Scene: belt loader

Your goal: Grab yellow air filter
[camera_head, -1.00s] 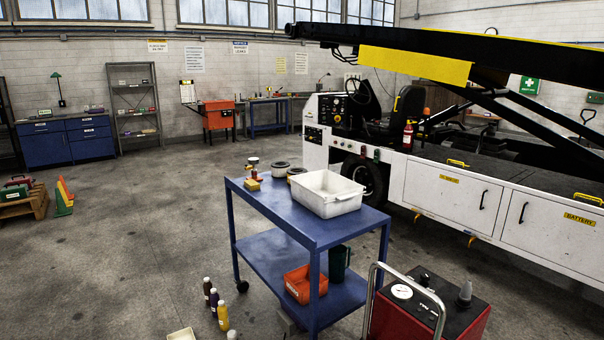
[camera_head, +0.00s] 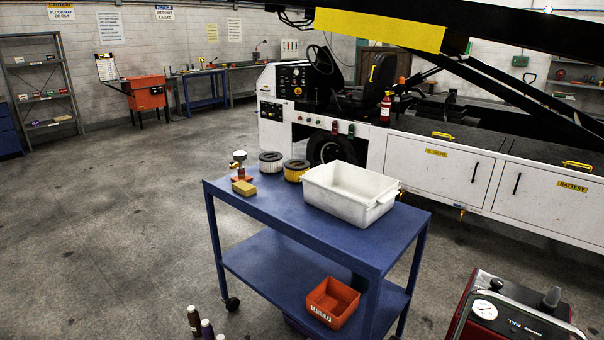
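The yellow air filter (camera_head: 296,171) is a short round pleated cylinder with a dark top. It stands on the top shelf of the blue cart (camera_head: 370,250), just left of the white bin, whose corner is close to it. A white pleated filter (camera_head: 271,162) of similar shape stands to its left. Neither of my grippers is in view.
A white bin (camera_head: 350,193) takes up the right part of the cart top. A red machine (camera_head: 515,318) stands at front right. Open floor lies left.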

